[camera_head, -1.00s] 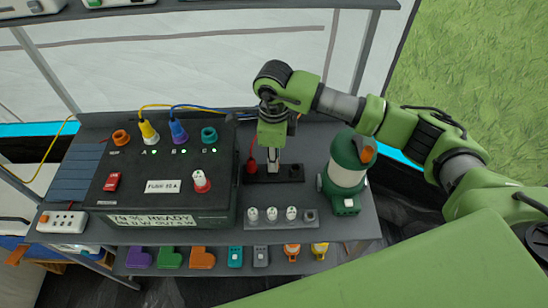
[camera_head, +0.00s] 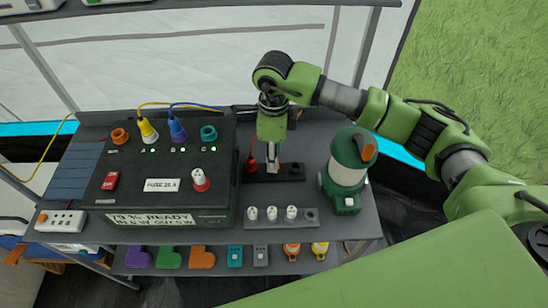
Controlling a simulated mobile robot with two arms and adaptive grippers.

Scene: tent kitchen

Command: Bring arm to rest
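My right arm comes in from the right, and its gripper (camera_head: 272,166) points down over a small black base (camera_head: 286,173) on the shelf. The fingertips are small and dark here, so I cannot tell whether they are open or shut, or whether they touch the base. A red plug-like piece (camera_head: 251,163) stands just left of the fingers. The black power box (camera_head: 130,205) is left of the gripper, and the green and white lantern (camera_head: 346,168) is right of it. My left gripper is not in view.
A grey strip with several white fuses (camera_head: 290,221) lies in front of the gripper. Coloured connectors (camera_head: 201,257) sit on the lower shelf. A power strip (camera_head: 60,221) is at the left. Yellow and blue plugs (camera_head: 178,130) with cables stand on the box. Grass (camera_head: 490,70) is at right.

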